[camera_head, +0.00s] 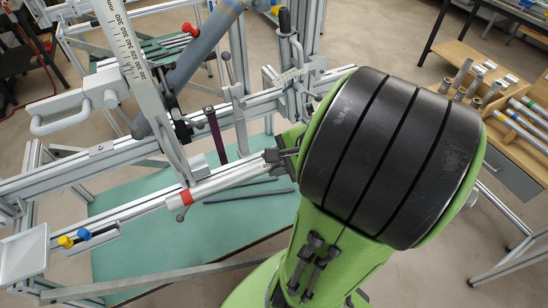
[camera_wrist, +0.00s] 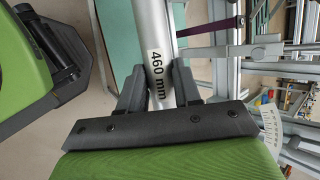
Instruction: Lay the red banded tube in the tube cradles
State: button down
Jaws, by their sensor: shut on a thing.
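The silver tube with a red band (camera_head: 228,179) runs slantwise in the head view, with its band near the left end. My gripper (camera_head: 279,157) is at its right end, partly hidden by my green and black arm. In the wrist view the tube (camera_wrist: 148,25) bears a "460 mm" label and sits between the two dark fingers of my gripper (camera_wrist: 158,88), which are shut on it. The tube lies close to the front rail of the aluminium frame jig (camera_head: 90,165). I cannot make out the tube cradles clearly, nor whether the tube touches them.
A grey-blue tube (camera_head: 203,48) and an upright scale (camera_head: 130,55) rise from the jig. A white handle (camera_head: 62,112) juts out left. A wooden bench (camera_head: 500,120) at right holds several tubes. A green panel (camera_head: 135,255) lies below.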

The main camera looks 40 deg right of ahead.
aim_at(278, 167)
jog(key=f+b, duration=0.2)
jog(key=f, duration=0.1)
jog(key=shift+w+a, duration=0.1)
jog(key=shift+w, duration=0.3)
jog(key=shift+s+f, duration=0.1)
jog(key=shift+f, duration=0.25)
jog(key=shift+w+d+f+p, duration=0.55)
jog(key=shift+w+d+f, duration=0.45)
jog(key=shift+w, duration=1.9)
jog(key=shift+w+d+f+p, duration=0.65)
jog(key=shift+w+f, duration=0.5)
jog(key=shift+w, duration=1.7)
jog(key=w+d+f, duration=0.1)
jog(key=d, duration=0.7)
jog(key=shift+w+d+f+p, duration=0.15)
jog(key=shift+w+f+p, duration=0.2)
jog(key=shift+w+f, duration=0.05)
jog(key=shift+f, duration=0.2)
